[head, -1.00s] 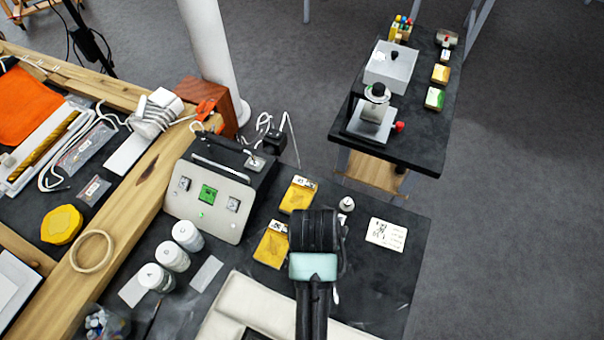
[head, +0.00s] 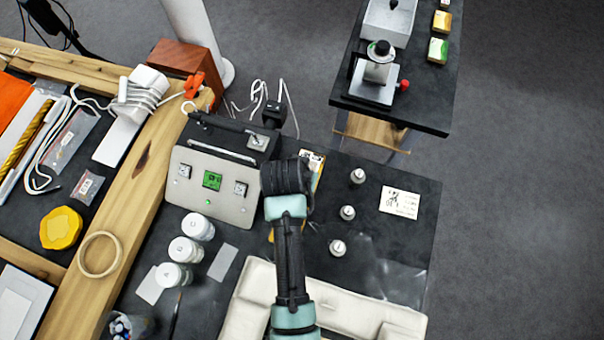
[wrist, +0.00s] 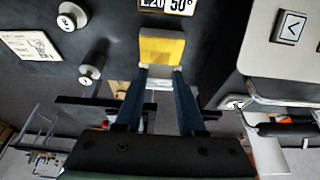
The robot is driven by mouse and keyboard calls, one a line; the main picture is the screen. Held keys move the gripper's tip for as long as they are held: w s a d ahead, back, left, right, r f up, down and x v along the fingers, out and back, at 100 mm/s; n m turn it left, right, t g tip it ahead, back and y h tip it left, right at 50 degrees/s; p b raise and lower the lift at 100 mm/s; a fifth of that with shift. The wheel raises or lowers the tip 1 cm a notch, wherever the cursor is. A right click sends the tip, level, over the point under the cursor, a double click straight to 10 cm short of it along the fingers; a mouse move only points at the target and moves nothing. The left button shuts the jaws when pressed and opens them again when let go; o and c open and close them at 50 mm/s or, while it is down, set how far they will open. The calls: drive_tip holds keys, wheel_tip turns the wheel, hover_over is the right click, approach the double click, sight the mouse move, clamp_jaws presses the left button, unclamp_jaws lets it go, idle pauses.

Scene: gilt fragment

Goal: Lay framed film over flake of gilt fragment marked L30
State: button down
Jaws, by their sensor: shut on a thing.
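My gripper (wrist: 161,78) shows in the wrist view, its two blue fingers shut on a small yellow block-like piece with a pale lower edge (wrist: 162,46). I cannot tell whether this piece belongs to the framed film; no clear film or frame shows. Just beyond it is a label reading about "L20 50°" (wrist: 167,5), cut by the picture's top edge. In the head view my black wrist hides the gripper and most of the yellow fragments. One fragment's label and yellow edge (head: 316,181) show right of the wrist. I cannot read L30 anywhere.
A control box with a green screen (head: 212,181) stands left of my wrist. Several white jars (head: 184,250) stand below it. Small capped weights (head: 347,212) and a drawing card (head: 400,202) lie to the right. A cream padded cushion (head: 350,310) lies in front.

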drive_tip(key=shift+f, duration=1.85)
drive_tip(key=shift+f, duration=0.2)
drive_tip(key=c, duration=0.5)
unclamp_jaws()
drive_tip(key=shift+r, duration=0.1)
